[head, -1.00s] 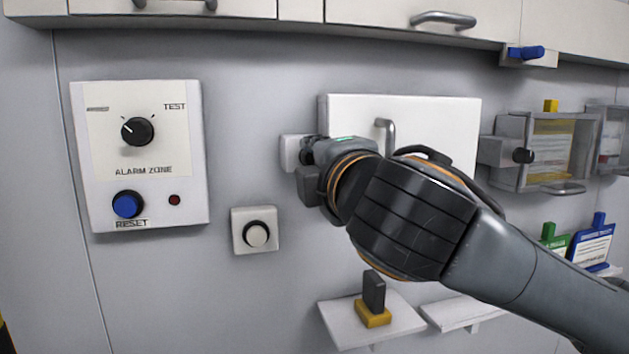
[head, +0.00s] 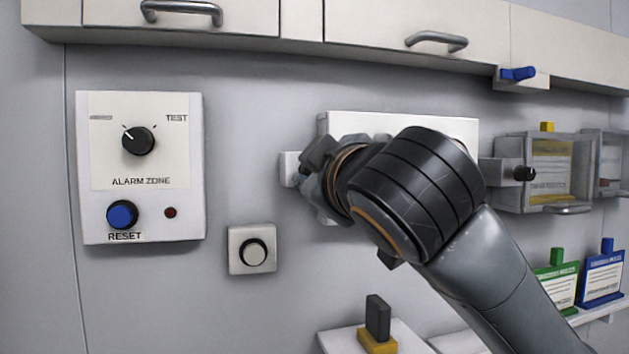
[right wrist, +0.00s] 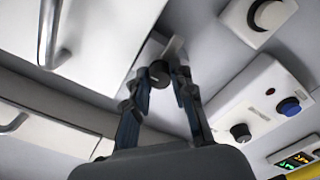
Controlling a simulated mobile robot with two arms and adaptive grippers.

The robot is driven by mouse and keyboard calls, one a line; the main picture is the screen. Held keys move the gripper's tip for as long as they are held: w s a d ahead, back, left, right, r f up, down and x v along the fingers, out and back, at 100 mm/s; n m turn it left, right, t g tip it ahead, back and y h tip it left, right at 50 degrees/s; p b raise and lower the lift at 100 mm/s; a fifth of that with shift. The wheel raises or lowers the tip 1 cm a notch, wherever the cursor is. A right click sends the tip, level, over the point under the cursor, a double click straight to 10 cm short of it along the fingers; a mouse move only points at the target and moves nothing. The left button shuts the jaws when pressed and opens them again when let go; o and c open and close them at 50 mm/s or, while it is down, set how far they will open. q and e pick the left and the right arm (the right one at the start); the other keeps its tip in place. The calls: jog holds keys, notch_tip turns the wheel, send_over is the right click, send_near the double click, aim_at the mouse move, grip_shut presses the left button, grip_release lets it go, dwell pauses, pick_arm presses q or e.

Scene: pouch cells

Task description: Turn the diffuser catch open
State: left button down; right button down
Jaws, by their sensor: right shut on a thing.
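The diffuser is a white box front (head: 345,124) on the wall, mostly hidden behind my right arm in the head view. Its catch mount (head: 288,168) is a pale block at the box's left edge. In the right wrist view the catch's dark round knob (right wrist: 158,72) sits between the two fingers of my right gripper (right wrist: 160,84). The right gripper (head: 312,165) is shut on this knob; in the head view the hand hides the knob. The white front's bar handle (right wrist: 48,35) shows in the right wrist view. My left gripper is not in view.
An alarm panel (head: 185,205) with a dial and blue button is at the left. A round push button (head: 253,253) is below the catch. A shelf (head: 340,343) bears a dark-and-yellow piece (head: 378,320). Cupboards (head: 290,25) run above; a clear-fronted box (head: 511,175) is at right.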

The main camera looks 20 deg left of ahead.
jog(key=shift+f+m, duration=0.15)
jog(key=shift+m, duration=0.35)
jog(key=c, duration=1.1)
grip_release()
jog(key=v, duration=1.2)
